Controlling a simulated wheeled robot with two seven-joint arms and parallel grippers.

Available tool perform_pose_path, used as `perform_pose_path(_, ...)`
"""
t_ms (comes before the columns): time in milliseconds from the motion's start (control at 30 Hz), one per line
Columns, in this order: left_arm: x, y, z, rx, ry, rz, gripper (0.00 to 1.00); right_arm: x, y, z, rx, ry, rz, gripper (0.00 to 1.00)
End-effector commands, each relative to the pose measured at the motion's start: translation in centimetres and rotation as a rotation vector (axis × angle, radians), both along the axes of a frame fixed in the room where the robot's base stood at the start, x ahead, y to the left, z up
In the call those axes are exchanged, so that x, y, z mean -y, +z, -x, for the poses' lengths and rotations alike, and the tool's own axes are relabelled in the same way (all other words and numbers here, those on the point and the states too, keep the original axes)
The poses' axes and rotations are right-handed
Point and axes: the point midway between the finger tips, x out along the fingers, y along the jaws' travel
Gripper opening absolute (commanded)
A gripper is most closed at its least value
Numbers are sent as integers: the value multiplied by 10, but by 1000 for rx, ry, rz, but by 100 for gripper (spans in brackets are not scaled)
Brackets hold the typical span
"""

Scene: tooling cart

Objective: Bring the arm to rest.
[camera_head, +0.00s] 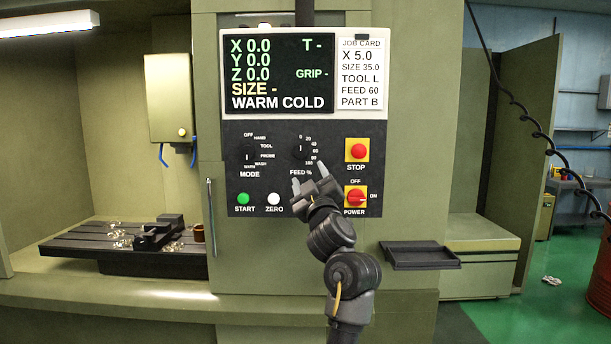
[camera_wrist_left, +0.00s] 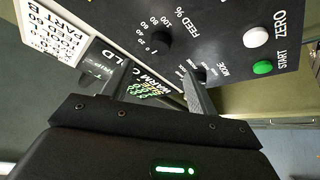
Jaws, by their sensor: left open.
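My left gripper (camera_head: 309,182) is in front of the dark control panel (camera_head: 275,203), just below the FEED % dial (camera_head: 302,149) and left of the red POWER switch (camera_head: 355,196). Its two fingers are apart with nothing between them. In the left wrist view my left gripper (camera_wrist_left: 155,70) also shows open and empty, with the FEED % dial (camera_wrist_left: 160,41) beyond the fingers. Whether the fingers touch the panel cannot be told. My right gripper is not in view.
The screen (camera_head: 278,73) and job card (camera_head: 360,75) are above. The STOP button (camera_head: 358,151), green START button (camera_head: 243,198) and white ZERO button (camera_head: 274,198) are close by. A dark tray (camera_head: 420,256) juts out at lower right. A vise (camera_head: 160,232) sits at left.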

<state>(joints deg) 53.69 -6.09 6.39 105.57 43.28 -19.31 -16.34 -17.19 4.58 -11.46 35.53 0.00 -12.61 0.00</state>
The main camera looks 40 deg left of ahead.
Motion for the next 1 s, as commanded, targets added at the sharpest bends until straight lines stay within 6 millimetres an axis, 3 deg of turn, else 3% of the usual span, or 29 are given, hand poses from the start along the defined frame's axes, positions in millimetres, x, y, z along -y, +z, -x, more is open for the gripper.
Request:
perform_pose_path(767,8,-2,7,23,-10,7,59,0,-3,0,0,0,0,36)
perform_pose_path(867,25,-3,-21,0,-59,-39,59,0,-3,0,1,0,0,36)
perform_pose_path(900,35,-7,-38,-25,-87,-68,59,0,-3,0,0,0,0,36)
perform_pose_path(967,52,-25,-67,-84,-131,-115,59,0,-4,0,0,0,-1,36)
perform_pose_path(1000,63,-45,-86,-133,-161,-143,59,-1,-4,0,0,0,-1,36)
